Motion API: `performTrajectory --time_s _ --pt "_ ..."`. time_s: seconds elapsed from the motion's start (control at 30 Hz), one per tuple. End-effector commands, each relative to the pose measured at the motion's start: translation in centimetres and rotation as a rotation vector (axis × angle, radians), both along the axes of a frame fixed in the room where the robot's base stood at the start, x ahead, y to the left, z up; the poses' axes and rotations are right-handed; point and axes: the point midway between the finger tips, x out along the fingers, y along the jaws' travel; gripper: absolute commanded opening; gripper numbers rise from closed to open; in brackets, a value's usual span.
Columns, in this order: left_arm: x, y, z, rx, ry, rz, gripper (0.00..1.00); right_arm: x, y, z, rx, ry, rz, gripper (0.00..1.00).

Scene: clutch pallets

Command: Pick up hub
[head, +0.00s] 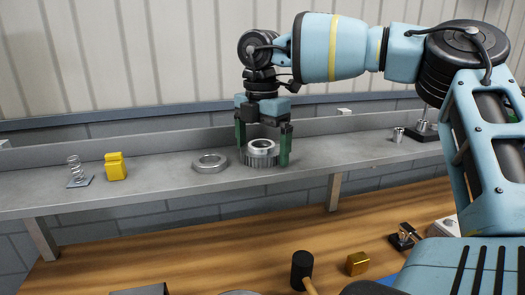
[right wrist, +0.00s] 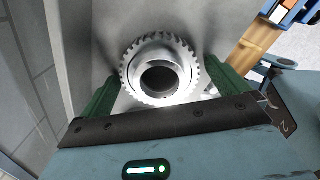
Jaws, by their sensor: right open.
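The hub (head: 261,151) is a grey metal toothed ring with a raised collar, standing on the grey shelf (head: 330,163). My right gripper (head: 263,158) points down over it, open, with one green finger on each side of the hub. In the right wrist view the hub (right wrist: 160,70) shows its teeth and central hole, beyond and between the two green fingers (right wrist: 165,88). I cannot tell whether either finger touches it. My left gripper is not in view.
A flat metal ring (head: 210,162) lies just left of the hub. A yellow block (head: 115,167) and a spring (head: 76,171) stand farther left. A small metal cylinder (head: 398,135) stands to the right. Below are a wooden bench (head: 210,245), a black-headed mallet (head: 301,268) and a gold block (head: 357,264).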

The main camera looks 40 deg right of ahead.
Motion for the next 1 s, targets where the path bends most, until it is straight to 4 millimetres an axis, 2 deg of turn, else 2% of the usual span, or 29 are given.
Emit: performTrajectory --time_s 0.07,0.53,0.83,1.0 --pt "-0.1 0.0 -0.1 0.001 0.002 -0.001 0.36 0.0 0.0 0.0 0.000 0.001 0.000 1.00" --pt "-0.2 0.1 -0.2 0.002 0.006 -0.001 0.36 0.0 0.0 0.0 0.000 0.001 0.000 0.40" --pt "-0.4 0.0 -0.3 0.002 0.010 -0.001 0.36 0.0 0.0 0.3 -0.001 -0.002 0.000 0.40" --pt "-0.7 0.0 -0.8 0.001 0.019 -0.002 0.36 0.1 0.0 1.4 -0.003 -0.003 0.001 0.40"
